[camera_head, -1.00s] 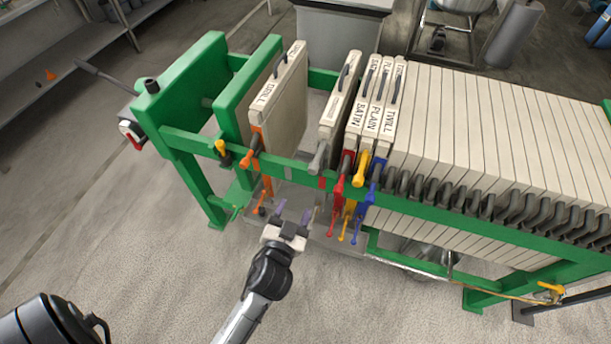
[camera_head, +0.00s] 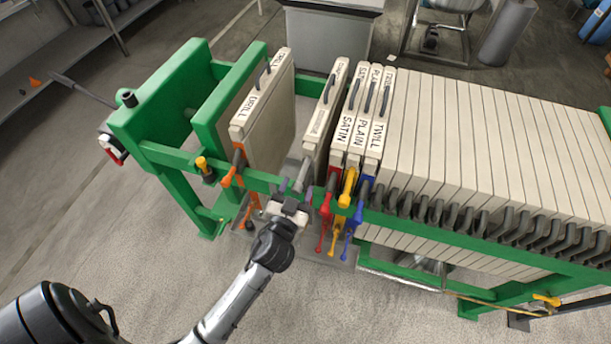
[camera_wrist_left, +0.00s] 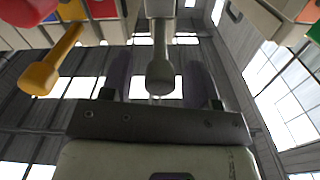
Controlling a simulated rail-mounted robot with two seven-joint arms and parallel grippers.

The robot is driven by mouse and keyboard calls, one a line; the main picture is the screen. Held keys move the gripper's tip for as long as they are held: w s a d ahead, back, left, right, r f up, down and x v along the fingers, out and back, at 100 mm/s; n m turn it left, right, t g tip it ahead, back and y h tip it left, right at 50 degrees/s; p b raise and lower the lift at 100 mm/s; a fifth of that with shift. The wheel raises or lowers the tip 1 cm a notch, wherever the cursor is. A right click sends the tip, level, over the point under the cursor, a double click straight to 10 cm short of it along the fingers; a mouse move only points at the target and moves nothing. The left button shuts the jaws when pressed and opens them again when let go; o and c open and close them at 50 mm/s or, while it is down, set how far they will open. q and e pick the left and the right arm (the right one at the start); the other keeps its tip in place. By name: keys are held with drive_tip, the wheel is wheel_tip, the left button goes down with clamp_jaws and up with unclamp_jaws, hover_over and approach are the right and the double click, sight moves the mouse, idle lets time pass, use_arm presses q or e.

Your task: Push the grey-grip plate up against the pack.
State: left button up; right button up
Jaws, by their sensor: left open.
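The grey-grip plate (camera_head: 318,128) is a cream slab hanging on the green frame, between the orange-grip DRILL plate (camera_head: 262,105) and the pack, whose nearest plate is the red-grip SATIN plate (camera_head: 345,125). A narrow gap shows between it and SATIN. Its grey grip (camera_head: 304,172) points toward me. My left gripper (camera_head: 295,189) is open just below that grip. In the left wrist view the grey grip (camera_wrist_left: 161,72) shows between the two dark fingers (camera_wrist_left: 160,85); contact cannot be told. My right gripper is out of view.
The yellow-grip PLAIN (camera_head: 363,130) and blue-grip TWILL (camera_head: 378,140) plates stand beside SATIN, with many plain plates (camera_head: 480,140) to the right. Their coloured grips hang close right of my gripper. The green rail (camera_head: 265,180) crosses in front. A wide gap separates DRILL and the grey-grip plate.

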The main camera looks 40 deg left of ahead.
use_arm(q)
drive_tip(key=shift+x, duration=0.75)
drive_tip(key=shift+c, duration=0.2)
clamp_jaws()
